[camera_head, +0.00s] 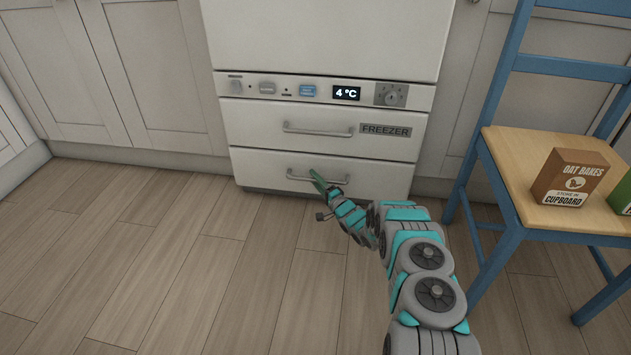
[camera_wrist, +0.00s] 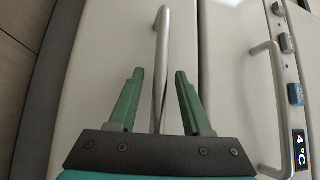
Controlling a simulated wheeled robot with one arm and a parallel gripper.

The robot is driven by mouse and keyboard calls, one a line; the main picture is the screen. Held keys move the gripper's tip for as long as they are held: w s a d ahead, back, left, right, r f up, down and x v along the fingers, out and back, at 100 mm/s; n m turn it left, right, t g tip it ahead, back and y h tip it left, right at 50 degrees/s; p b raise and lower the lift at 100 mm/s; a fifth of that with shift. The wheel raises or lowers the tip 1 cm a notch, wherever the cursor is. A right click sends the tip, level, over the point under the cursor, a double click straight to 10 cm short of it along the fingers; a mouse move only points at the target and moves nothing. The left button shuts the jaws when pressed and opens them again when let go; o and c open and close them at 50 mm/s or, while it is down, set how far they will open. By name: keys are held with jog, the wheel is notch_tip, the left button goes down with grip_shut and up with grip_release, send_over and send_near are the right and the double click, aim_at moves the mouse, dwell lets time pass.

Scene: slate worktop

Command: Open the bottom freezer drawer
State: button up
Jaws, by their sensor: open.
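The bottom freezer drawer (camera_head: 270,170) is a white front low on the fridge, and it looks shut. Its bar handle (camera_head: 304,178) runs across it, partly hidden behind my gripper (camera_head: 319,180). In the wrist view the handle (camera_wrist: 162,50) runs between the two green fingers of my gripper (camera_wrist: 155,88), with a gap on each side. The fingers are open and straddle the bar without closing on it. Whether the fingertips reach past the bar in depth is hard to tell.
Above are the upper drawer (camera_head: 255,118), marked FREEZER, with its own handle (camera_head: 317,131), and a control panel with a display (camera_head: 346,93). A blue chair (camera_head: 497,190) bearing an oat box (camera_head: 568,178) stands right. The wooden floor (camera_head: 190,260) at left is clear.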

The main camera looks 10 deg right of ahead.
grip_shut()
dwell(0.3)
dwell(1.1)
